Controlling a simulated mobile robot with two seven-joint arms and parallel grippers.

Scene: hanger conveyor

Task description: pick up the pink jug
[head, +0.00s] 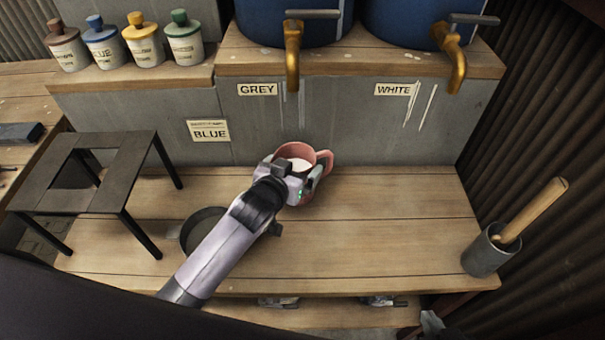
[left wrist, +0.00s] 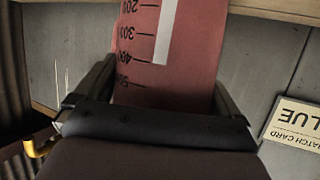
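The pink jug (head: 294,151) stands upright near the back of the wooden bench, its handle to the right and something white inside. My left gripper (head: 298,179) is at the near side of the jug. In the left wrist view the jug (left wrist: 185,75), with dark scale marks and a white strip, shows upside down between the two fingers of my left gripper (left wrist: 164,80). Both fingertips lie close along its sides; whether they press on it cannot be told. The jug's base is partly hidden behind the gripper. My right gripper is not in view.
A dark pan (head: 196,228) lies under my left arm. A black stand (head: 85,200) is at left, a grey pot with a wooden-handled tool (head: 488,252) at right. Brass taps (head: 292,60) overhang behind the jug. A BLUE card (head: 208,131) is on the wall. Bench right of the jug is clear.

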